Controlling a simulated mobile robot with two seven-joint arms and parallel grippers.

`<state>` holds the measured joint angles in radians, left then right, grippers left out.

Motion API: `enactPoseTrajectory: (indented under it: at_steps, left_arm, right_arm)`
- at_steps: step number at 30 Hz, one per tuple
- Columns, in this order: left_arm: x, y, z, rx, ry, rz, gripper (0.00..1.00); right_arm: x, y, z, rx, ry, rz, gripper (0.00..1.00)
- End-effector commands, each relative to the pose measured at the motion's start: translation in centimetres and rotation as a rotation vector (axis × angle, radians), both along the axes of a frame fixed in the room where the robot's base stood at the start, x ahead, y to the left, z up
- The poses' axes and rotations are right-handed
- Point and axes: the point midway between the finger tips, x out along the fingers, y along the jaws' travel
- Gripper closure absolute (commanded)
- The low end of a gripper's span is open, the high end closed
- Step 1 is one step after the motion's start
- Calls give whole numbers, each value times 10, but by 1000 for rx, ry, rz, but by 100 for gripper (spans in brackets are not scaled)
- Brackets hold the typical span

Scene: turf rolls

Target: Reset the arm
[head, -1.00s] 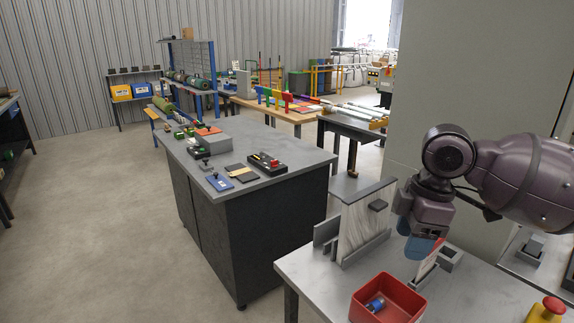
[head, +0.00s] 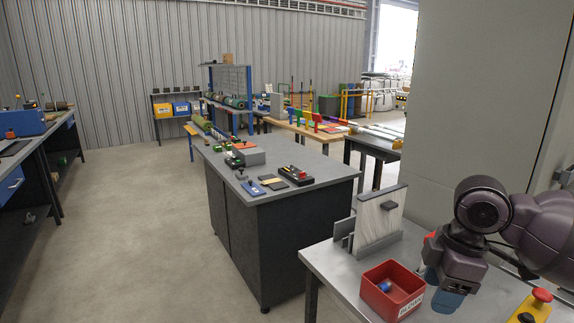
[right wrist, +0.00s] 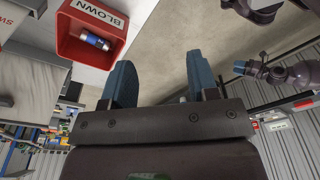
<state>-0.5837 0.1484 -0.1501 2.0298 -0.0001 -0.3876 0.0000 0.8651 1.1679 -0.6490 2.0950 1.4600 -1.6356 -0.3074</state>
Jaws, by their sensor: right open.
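My right gripper (head: 445,298) hangs at the right of the head view, above the front edge of the light table. In the right wrist view its two blue fingers (right wrist: 158,85) stand apart with nothing between them. The red bin (head: 374,297) sits on the light table, left of the gripper. It is labelled BLOWN in the right wrist view (right wrist: 68,45), and a blue and silver cylinder (right wrist: 95,40) lies inside. My left gripper does not show in the head view. Part of another purple arm, seemingly my left one, shows at the right of the wrist view.
A panel in a stand (head: 378,222) rises behind the bin. A yellow box with a red button (head: 540,300) is at the right edge. A dark workbench (head: 320,165) with small parts stands at centre. Open floor (head: 150,240) lies to the left.

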Motion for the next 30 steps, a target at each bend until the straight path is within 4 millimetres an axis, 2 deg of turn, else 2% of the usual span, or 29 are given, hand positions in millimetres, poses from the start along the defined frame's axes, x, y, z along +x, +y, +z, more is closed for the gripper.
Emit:
enactPoseTrajectory:
  at_steps: [1, 8, 12, 18, 24, 30]
  left_arm:
    - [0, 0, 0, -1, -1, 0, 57]
    - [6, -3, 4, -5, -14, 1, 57]
    - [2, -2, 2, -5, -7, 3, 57]
    - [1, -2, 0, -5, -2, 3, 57]
    - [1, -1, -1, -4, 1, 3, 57]
    - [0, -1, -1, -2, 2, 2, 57]
  right_arm:
    - [-3, 5, -12, 9, 3, 0, 46]
    - [-21, 25, -62, 51, -12, -25, 46]
    - [-40, 40, -99, 96, -27, -72, 46]
    - [-71, 57, -142, 163, -54, -186, 46]
    - [-103, 64, -175, 217, -77, -356, 46]
    - [-137, 58, -200, 237, -98, -573, 46]
